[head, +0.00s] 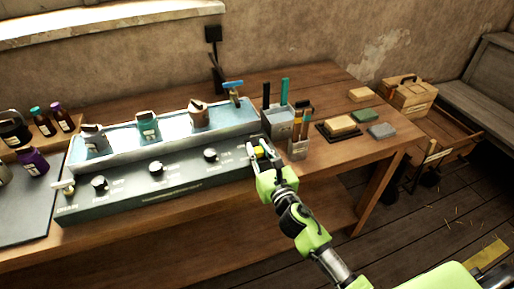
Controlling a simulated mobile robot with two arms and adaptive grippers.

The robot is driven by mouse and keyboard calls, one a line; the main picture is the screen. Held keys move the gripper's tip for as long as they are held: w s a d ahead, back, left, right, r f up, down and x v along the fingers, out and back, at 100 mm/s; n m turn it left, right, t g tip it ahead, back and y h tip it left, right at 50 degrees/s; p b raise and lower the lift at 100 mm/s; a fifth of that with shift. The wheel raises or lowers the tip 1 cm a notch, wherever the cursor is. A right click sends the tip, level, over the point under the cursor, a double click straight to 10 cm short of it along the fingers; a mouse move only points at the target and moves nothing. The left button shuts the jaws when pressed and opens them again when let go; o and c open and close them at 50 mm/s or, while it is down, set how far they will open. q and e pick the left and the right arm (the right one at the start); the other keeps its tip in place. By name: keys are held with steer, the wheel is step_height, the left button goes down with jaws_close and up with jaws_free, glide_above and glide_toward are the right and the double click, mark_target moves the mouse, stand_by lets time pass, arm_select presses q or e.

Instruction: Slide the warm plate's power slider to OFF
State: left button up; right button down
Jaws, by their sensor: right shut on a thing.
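The warm plate (118,202) is a long dark unit on the wooden table, with a pale tray top and a front panel with several round knobs. My right gripper (258,151) is at the right end of this front panel. It is shut on a small yellow piece, which I take as the power slider (259,152); the fingers hide most of it. The slider's markings there are too small and covered to read. My left gripper is not in view.
Several small containers, one of them a teal pouch (147,125), stand in the tray top. Blocks and a wooden box (408,98) lie further right. The table's front edge is clear.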

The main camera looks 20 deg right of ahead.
steer(key=c, duration=1.8)
jaws_free()
steer(key=shift+s+f, duration=0.1)
steer(key=shift+f, duration=0.1)
steer(key=shift+s+r, duration=0.15)
steer(key=s, duration=1.2)
steer(key=shift+d, duration=0.2)
